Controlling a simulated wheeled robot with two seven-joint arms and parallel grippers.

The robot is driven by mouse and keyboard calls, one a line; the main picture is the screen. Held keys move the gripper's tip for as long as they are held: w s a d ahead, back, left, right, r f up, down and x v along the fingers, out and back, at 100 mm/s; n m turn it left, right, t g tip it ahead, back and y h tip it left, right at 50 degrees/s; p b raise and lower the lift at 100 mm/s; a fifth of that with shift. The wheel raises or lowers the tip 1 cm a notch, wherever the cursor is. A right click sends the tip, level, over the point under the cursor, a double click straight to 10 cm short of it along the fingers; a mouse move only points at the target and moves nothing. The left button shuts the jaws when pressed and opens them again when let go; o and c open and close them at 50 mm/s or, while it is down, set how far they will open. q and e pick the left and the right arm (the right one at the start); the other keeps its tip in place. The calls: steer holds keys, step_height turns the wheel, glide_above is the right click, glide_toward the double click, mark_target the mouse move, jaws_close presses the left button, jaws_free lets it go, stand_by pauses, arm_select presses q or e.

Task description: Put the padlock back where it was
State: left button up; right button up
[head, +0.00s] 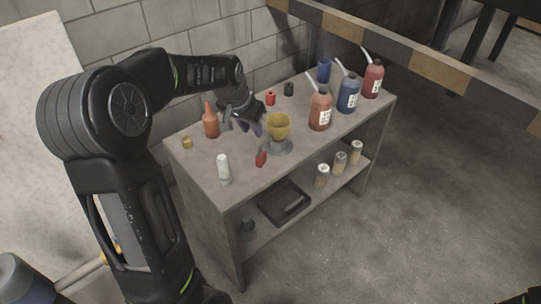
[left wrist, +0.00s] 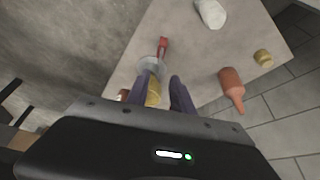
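I cannot make out a padlock for certain. A small brass-coloured piece (head: 186,142) sits near the shelf top's left end, and it also shows in the left wrist view (left wrist: 263,57). A small red piece (head: 261,158) lies near the front edge, before the yellow cup, and it also shows in the left wrist view (left wrist: 162,47). Both are too small to name. My left gripper (head: 251,128) is over the shelf top, just left of the yellow cup (head: 278,128). Its fingers (left wrist: 164,90) stand apart, with nothing visibly held.
The grey shelf unit (head: 205,172) also holds an orange bottle (head: 210,122), a white bottle (head: 223,168) and several pump bottles at the right. A dark tray (head: 284,202) is on the lower shelf. A striped barrier (head: 435,68) runs behind.

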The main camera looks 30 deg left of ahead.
arm_select(q)
steer(key=s+d+f+g+h, duration=0.2)
steer(key=s+d+f, duration=0.1)
steer(key=d+f, duration=1.5)
steer(key=s+d+f+g+h, duration=0.1)
steer(key=s+d+f, duration=0.6)
steer(key=s, duration=0.3)
steer(key=s+d+f+g+h, duration=0.1)
steer(key=s+d+f, duration=0.6)
steer(key=s+d, duration=0.3)
steer(key=shift+s+d+f+n+h, duration=0.15)
steer(key=shift+s+f+n+h, duration=0.15)
steer(key=shift+s, duration=0.35)
steer(key=shift+w+d, duration=0.1)
